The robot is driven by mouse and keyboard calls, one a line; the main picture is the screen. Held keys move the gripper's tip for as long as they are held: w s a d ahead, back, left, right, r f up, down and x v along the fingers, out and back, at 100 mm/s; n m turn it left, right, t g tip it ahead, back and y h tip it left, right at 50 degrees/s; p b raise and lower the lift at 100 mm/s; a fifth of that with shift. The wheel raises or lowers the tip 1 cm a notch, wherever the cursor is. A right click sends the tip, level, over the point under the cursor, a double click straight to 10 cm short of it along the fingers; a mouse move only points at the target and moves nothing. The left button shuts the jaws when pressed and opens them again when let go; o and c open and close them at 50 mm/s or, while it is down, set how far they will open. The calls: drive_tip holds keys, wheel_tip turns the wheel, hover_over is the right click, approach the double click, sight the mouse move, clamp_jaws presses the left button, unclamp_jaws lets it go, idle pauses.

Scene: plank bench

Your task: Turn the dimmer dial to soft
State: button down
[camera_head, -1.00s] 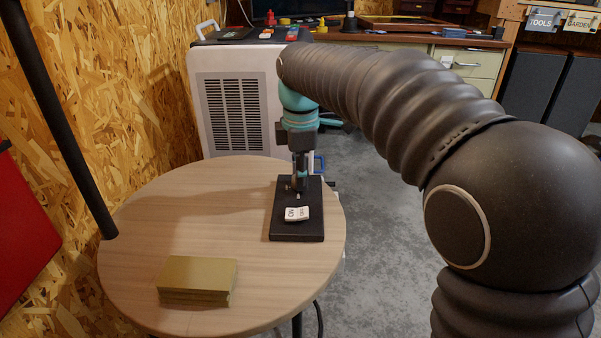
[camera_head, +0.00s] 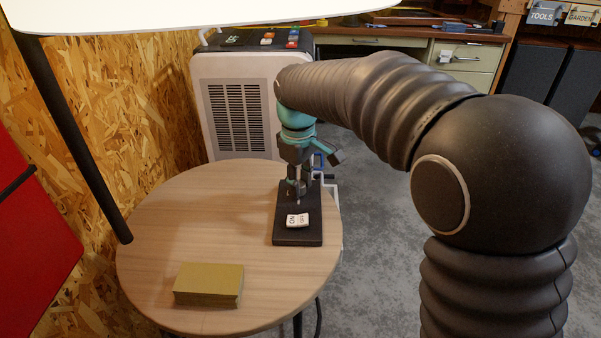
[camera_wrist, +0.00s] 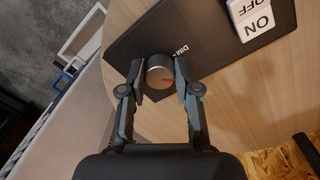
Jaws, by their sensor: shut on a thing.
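The dimmer dial (camera_wrist: 158,72) is a round grey knob with a red mark that points right in the wrist view. It sits on a black panel (camera_head: 297,238) lying on the round wooden table (camera_head: 180,228). Letters starting "DIM" show on the panel beside the dial; the rest is hidden by a finger. My gripper (camera_head: 297,186) points down over the far part of the panel. In the wrist view its fingers are shut on the dial, one on each side. I cannot see a "soft" marking.
A white ON/OFF rocker switch (camera_head: 297,220) is on the near part of the panel. A stack of tan boards (camera_head: 209,284) lies at the table's front. A dark pole (camera_head: 75,130) rises at left under a pale shade. A white cabinet (camera_head: 202,90) stands behind.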

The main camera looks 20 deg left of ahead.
drive_tip(key=m+p, duration=0.2)
drive_tip(key=m, duration=0.2)
drive_tip(key=shift+r+m, duration=0.1)
drive_tip(key=shift+m, duration=0.2)
drive_tip(key=shift+a+m+p, duration=0.1)
drive_tip(key=shift+m+p, duration=0.9)
drive_tip(key=shift+m, duration=0.9)
drive_tip(key=c, duration=0.8)
unclamp_jaws()
drive_tip(key=shift+f, duration=0.2)
